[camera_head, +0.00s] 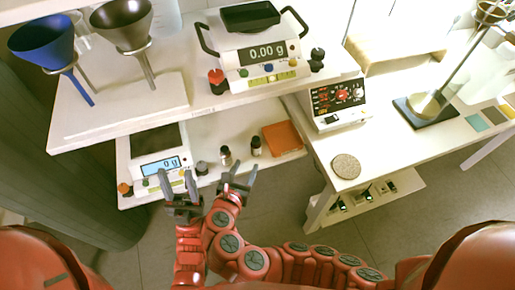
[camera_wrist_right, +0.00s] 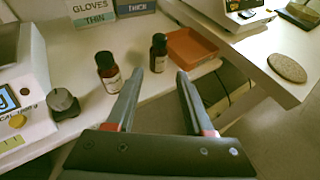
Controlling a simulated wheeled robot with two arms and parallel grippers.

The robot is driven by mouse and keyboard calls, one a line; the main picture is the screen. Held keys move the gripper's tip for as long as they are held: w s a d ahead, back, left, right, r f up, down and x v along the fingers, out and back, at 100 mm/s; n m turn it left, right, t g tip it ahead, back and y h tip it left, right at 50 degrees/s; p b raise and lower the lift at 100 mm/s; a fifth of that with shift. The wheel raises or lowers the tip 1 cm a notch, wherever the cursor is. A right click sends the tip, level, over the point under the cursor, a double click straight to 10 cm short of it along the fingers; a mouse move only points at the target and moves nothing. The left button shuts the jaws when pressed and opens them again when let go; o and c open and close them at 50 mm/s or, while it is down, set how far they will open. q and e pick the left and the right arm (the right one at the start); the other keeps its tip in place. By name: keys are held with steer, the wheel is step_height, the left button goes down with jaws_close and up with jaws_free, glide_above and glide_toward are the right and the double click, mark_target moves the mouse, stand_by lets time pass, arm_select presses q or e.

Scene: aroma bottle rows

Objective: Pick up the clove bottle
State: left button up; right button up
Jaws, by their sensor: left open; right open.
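Two small dark bottles stand upright on the lower white shelf. One is an amber bottle (camera_wrist_right: 107,72) with a black cap and a pale label, the left one (camera_head: 226,156) in the head view. The other is a darker bottle (camera_wrist_right: 158,53), the right one (camera_head: 256,146) in the head view. Their label text is too small to read, so I cannot tell which is clove. My right gripper (camera_head: 242,171) is open and empty just in front of the bottles; its fingers (camera_wrist_right: 157,82) point toward them. My left gripper (camera_head: 176,177) is open and empty by the lower scale.
A lower scale (camera_head: 160,165) and a dark round knob-like piece (camera_wrist_right: 63,103) are left of the bottles. An orange tray (camera_head: 283,138) is to their right. The upper shelf (camera_head: 125,118) overhangs behind, with funnels and another scale (camera_head: 262,68). A cork disc (camera_head: 346,166) lies on the right table.

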mark_target(254, 148)
steer(key=x, duration=0.7)
steer(key=shift+w, duration=0.1)
steer(key=shift+f+x, duration=0.15)
steer(key=shift+x, duration=1.45)
steer(key=shift+f+x, duration=0.1)
steer(key=shift+x, duration=1.5)
steer(key=shift+a, duration=0.2)
jaws_close()
